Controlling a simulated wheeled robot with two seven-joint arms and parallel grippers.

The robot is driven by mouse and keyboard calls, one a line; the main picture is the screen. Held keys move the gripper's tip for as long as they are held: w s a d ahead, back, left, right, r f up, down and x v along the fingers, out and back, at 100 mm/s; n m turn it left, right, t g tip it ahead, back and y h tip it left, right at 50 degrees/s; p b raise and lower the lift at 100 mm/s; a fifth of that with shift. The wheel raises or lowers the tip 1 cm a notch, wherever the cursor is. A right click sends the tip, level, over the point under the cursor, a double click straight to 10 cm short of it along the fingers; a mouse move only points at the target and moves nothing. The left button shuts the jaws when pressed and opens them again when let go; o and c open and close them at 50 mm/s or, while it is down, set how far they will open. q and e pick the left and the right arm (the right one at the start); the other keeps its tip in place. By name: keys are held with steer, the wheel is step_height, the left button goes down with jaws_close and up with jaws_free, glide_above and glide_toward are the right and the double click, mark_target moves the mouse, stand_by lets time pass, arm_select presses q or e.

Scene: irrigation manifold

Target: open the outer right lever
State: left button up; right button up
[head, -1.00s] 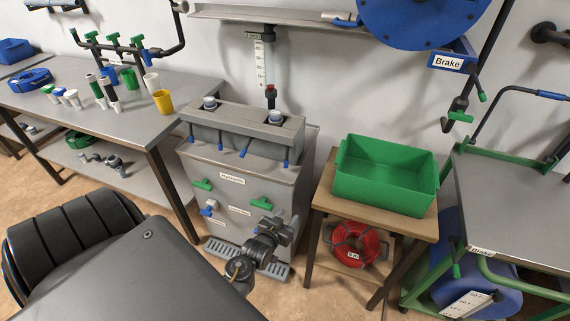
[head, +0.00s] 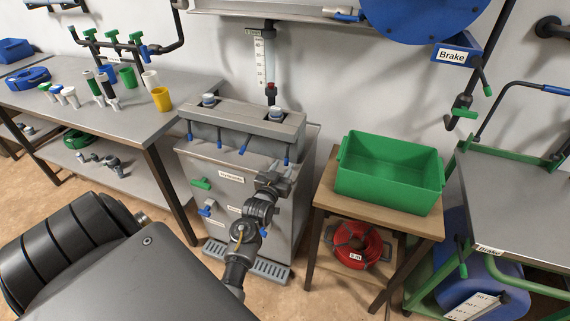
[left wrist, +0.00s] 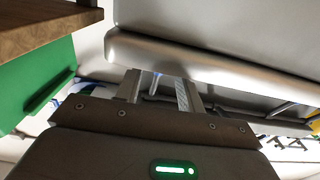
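The grey manifold cabinet (head: 215,162) stands in the middle of the head view. Several blue levers hang along its upper front; the outermost right one (head: 286,154) points down. A green lever (head: 201,183) and a blue lever (head: 205,209) sit on the left of its front panel. My left gripper (head: 279,179) is in front of the cabinet's right side, just below the outermost right blue lever, and hides part of the panel. In the left wrist view its two fingers (left wrist: 160,91) are apart, under a grey metal edge, with a small blue bit between them. My right gripper is not in view.
A workbench (head: 80,115) with coloured cups is at left. A green-framed cart (head: 515,205) is at right.

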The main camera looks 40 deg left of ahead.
arm_select(q)
steer(key=shift+x, duration=1.35)
steer(key=shift+s, duration=0.1)
steer(key=shift+c, duration=0.5)
jaws_close()
